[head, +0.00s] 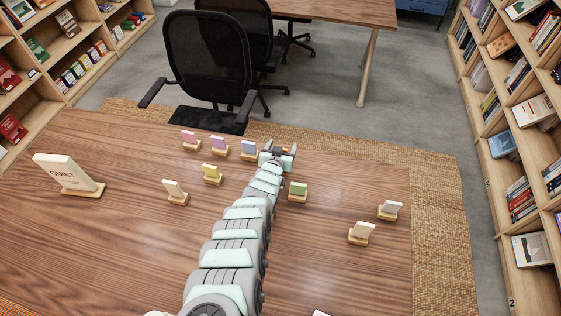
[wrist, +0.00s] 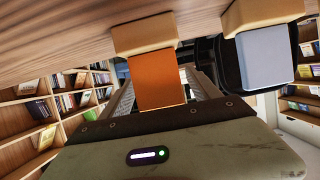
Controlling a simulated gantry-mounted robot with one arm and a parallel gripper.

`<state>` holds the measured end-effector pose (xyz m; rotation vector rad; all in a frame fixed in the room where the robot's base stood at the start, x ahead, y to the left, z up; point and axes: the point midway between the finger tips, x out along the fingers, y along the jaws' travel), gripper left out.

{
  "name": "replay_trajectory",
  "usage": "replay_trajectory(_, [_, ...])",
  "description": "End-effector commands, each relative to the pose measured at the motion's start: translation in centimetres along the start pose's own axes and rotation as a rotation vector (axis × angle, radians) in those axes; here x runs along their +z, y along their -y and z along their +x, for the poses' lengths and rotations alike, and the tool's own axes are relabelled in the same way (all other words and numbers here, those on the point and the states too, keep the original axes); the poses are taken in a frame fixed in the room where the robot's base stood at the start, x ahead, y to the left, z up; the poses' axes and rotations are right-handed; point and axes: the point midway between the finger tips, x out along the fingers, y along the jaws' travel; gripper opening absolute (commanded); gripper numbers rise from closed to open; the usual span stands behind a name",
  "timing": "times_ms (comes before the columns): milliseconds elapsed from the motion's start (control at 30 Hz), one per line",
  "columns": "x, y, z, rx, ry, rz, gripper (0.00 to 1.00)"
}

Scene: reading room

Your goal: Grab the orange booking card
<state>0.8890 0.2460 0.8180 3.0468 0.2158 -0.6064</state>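The orange booking card (wrist: 156,80) stands in its wooden holder (wrist: 145,34) in the wrist view, which shows the scene upside down. In the head view only a small orange patch of the card (head: 285,151) shows at my gripper (head: 278,154), near the table's far edge. The fingers look spread apart there, though they are small. No finger is seen touching the card in the wrist view. The card still sits in its holder.
A blue-grey card (wrist: 264,58) stands close beside the orange one; a blue card (head: 249,148) shows left of my gripper. A green card (head: 298,189) stands nearer on the right. Other cards and a sign (head: 67,173) stand on the table (head: 110,240). A chair (head: 208,60) is beyond.

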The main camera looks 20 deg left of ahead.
Motion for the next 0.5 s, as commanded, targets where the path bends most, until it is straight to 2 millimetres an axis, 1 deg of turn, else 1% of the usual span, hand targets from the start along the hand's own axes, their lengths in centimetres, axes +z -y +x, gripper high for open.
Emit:
replay_trajectory(33, [0.0, 0.01, -0.01, 0.0, 0.0, 0.0, 0.66])
replay_trajectory(67, [0.0, 0.02, -0.01, 0.0, 0.0, 0.0, 0.64])
replay_trajectory(500, [0.01, 0.02, -0.01, 0.0, 0.0, 0.0, 0.28])
